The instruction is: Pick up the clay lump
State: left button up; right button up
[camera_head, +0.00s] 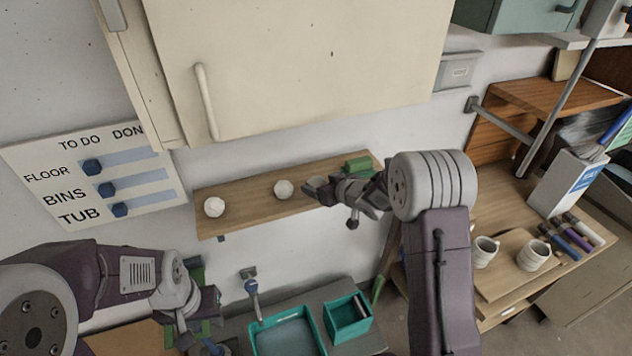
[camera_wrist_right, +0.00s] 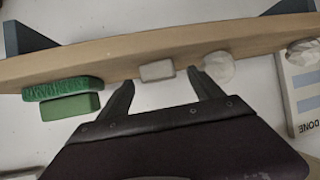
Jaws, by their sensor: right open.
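Two pale, rounded, faceted lumps sit on the wooden wall shelf (camera_head: 240,211): a left one (camera_head: 214,207) and a right one (camera_head: 283,189). They look like clay; I cannot tell which one the task names. My right gripper (camera_head: 322,190) is at the shelf, right of both lumps. In the right wrist view its jaws (camera_wrist_right: 163,82) are open and empty, facing a small pale block (camera_wrist_right: 157,70). The nearer lump (camera_wrist_right: 218,68) is just beyond the right fingertip, and the other (camera_wrist_right: 303,52) is farther right. My left gripper (camera_head: 205,340) is low at the left, its jaws unclear.
Green blocks (camera_wrist_right: 70,98) lie on the shelf beside the pale block. A cream cabinet (camera_head: 300,70) hangs above. A sign board (camera_head: 75,180) is at left. Teal bins (camera_head: 285,335) stand below.

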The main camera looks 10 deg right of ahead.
aim_at(320, 182)
jog(key=shift+w+a+f, duration=0.2)
jog(key=shift+w+f, duration=0.05)
jog(key=shift+w, duration=0.35)
jog(key=shift+w+a+f, duration=0.1)
jog(key=shift+w+f, duration=0.15)
jog(key=shift+w, duration=0.1)
jog(key=shift+s+r, duration=0.1)
jog(key=shift+s, duration=0.1)
jog(key=c, duration=1.5)
jog(key=shift+w, duration=0.1)
jog(key=r, duration=0.4)
jog(key=shift+d+r, duration=0.25)
jog(key=shift+r, duration=0.1)
jog(key=d+r+p, duration=0.1)
jog(key=d+r, duration=0.1)
jog(key=d, duration=0.1)
jog(key=s+d+r+p, duration=0.1)
jog(key=d+r, duration=0.1)
jog(key=d, duration=0.2)
jog(key=s+d+r+p, duration=0.1)
jog(key=d+r, duration=0.1)
jog(key=d, duration=0.2)
jog(key=shift+r, duration=0.15)
